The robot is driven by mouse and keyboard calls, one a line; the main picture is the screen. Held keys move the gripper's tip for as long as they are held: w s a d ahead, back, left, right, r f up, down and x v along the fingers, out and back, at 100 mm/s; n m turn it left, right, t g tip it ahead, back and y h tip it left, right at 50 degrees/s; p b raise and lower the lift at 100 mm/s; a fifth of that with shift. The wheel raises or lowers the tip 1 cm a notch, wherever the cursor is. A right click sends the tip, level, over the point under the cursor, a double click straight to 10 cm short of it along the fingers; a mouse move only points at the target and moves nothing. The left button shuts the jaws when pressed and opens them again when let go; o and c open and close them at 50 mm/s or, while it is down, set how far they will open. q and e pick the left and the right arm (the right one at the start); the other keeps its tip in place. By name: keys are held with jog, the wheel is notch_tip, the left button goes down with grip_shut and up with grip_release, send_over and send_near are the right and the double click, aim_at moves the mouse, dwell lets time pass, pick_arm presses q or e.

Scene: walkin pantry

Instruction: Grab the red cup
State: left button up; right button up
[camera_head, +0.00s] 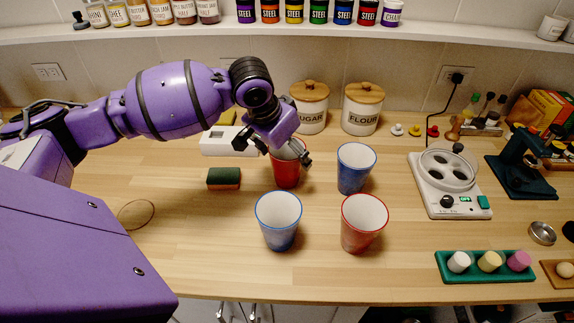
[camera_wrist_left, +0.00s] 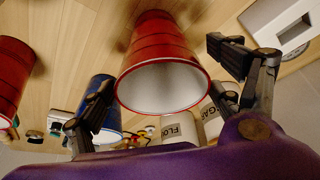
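A red cup (camera_head: 287,176) with a white inside stands upright on the wooden counter, behind the front row of cups. My left gripper (camera_head: 287,152) is over this cup, and the arm hides part of its rim. In the left wrist view the same red cup (camera_wrist_left: 158,48) lies between the two spread fingers, with a gap visible on each side. The left gripper is open. A second red cup (camera_head: 363,225) stands nearer the front edge; it also shows at the left of the left wrist view (camera_wrist_left: 12,80). My right gripper is not in view.
Blue cups stand right of the back red cup (camera_head: 354,170) and at front (camera_head: 279,222). A sponge (camera_head: 224,179) lies to the left, a white device (camera_head: 228,140) behind it. Sugar (camera_head: 311,112) and flour (camera_head: 361,115) canisters stand behind. The front-left counter is mostly clear.

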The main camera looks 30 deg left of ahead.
pick_arm(q)
jog(key=c, duration=0.5)
jog(key=shift+c, duration=0.2)
jog(key=shift+r, duration=0.1)
